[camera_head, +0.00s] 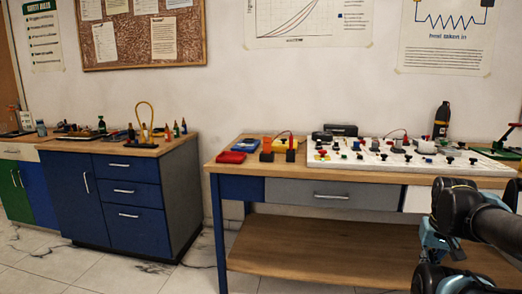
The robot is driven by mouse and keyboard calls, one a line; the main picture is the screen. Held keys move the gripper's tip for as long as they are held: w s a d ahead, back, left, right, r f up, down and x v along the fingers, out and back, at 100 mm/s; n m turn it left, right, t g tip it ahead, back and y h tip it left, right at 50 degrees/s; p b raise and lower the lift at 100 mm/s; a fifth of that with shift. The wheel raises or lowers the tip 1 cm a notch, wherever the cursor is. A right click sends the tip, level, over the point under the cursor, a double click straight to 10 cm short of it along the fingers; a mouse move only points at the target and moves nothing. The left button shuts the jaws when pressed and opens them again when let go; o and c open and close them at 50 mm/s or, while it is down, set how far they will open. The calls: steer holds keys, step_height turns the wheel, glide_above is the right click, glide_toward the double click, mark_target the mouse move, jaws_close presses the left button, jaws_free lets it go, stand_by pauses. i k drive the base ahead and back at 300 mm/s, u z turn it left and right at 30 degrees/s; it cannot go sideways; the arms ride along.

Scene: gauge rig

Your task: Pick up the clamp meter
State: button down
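I cannot single out the clamp meter with certainty at this size. A small upright orange and black device (266,149) near the left end of the wooden workbench (225,162) may be it. A yellow device (283,144) with red and black parts and a red lead is beside it. A red and blue item (244,145) and a flat red and blue item (230,157) lie to its left. My black and teal arm links fill the lower right, well apart from these items. No gripper fingers can be made out.
A white board (400,170) with several coloured terminals covers the bench's middle and right. A black bottle (441,119) and dark boxes (341,130) stand behind it. A blue cabinet (103,195) with cluttered top stands left; floor lies open between cabinet and bench.

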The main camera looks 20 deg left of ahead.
mark_target(266, 139)
steer(key=u, duration=1.25)
steer(key=k, duration=1.1)
steer(key=z, duration=0.6)
steer(key=i, duration=1.3)
steer(key=u, duration=0.35)
steer(key=i, duration=0.75)
steer(key=u, duration=0.15)
